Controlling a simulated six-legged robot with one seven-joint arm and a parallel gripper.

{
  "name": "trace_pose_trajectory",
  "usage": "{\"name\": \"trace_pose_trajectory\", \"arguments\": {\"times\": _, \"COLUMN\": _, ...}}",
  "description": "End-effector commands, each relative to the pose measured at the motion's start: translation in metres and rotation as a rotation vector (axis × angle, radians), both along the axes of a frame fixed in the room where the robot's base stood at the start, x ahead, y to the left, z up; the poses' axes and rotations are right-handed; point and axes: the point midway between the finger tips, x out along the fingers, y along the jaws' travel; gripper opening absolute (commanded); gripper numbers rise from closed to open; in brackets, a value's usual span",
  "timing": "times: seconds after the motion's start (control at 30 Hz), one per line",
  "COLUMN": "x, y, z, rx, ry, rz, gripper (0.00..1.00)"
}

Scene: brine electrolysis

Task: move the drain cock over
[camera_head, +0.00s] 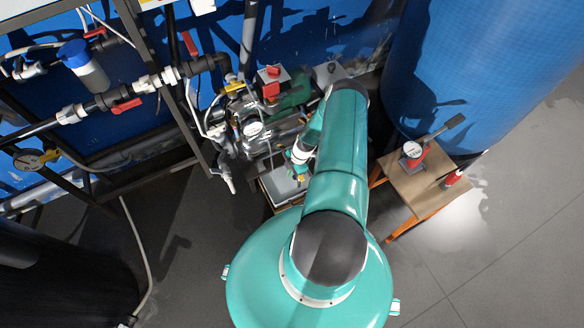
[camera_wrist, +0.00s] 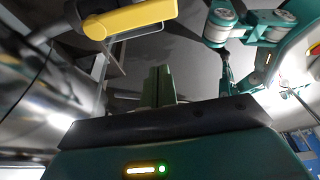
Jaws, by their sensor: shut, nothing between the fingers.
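A yellow lever (camera_wrist: 130,18) with a thin metal strip shows large at the top left of the wrist view; it may be the drain cock's handle, but the valve body is not clear. In the head view a small yellow part (camera_head: 299,178) shows beside my wrist, low by the shiny metal vessel (camera_head: 275,137). My gripper (camera_wrist: 158,86) is shut and empty, its green fingers together. In the wrist view the lever lies up and left of the fingertips, apart from them. In the head view my arm hides most of the gripper.
A shiny curved metal surface (camera_wrist: 35,95) fills the wrist view's left side, close to my gripper. Pipes with red-handled valves (camera_head: 126,106) stand at left. A small wooden table (camera_head: 420,188) and a large blue tank (camera_head: 475,60) stand at right. Grey floor is open at lower right.

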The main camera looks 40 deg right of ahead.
Motion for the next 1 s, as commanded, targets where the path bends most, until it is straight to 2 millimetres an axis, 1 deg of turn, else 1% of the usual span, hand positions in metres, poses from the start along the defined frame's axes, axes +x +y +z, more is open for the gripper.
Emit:
{"name": "trace_pose_trajectory", "arguments": {"times": 0.03, "x": 0.001, "y": 0.004, "z": -0.010, "rx": 0.001, "ry": 0.001, "rz": -0.001, "gripper": 0.00}}
{"name": "trace_pose_trajectory", "arguments": {"times": 0.2, "x": 0.005, "y": 0.015, "z": -0.040, "rx": 0.000, "ry": 0.001, "rz": 0.002, "gripper": 0.00}}
{"name": "trace_pose_trajectory", "arguments": {"times": 0.23, "x": 0.004, "y": 0.011, "z": -0.041, "rx": -0.003, "ry": 0.001, "rz": -0.001, "gripper": 0.00}}
{"name": "trace_pose_trajectory", "arguments": {"times": 0.3, "x": 0.001, "y": -0.003, "z": -0.039, "rx": -0.003, "ry": 0.000, "rz": -0.001, "gripper": 0.00}}
{"name": "trace_pose_trajectory", "arguments": {"times": 0.5, "x": -0.003, "y": -0.020, "z": -0.038, "rx": -0.001, "ry": 0.000, "rz": 0.002, "gripper": 0.00}}
{"name": "trace_pose_trajectory", "arguments": {"times": 0.63, "x": -0.004, "y": -0.023, "z": -0.038, "rx": -0.001, "ry": 0.001, "rz": 0.002, "gripper": 0.00}}
{"name": "trace_pose_trajectory", "arguments": {"times": 1.0, "x": -0.005, "y": -0.023, "z": -0.038, "rx": -0.001, "ry": 0.001, "rz": 0.002, "gripper": 0.00}}
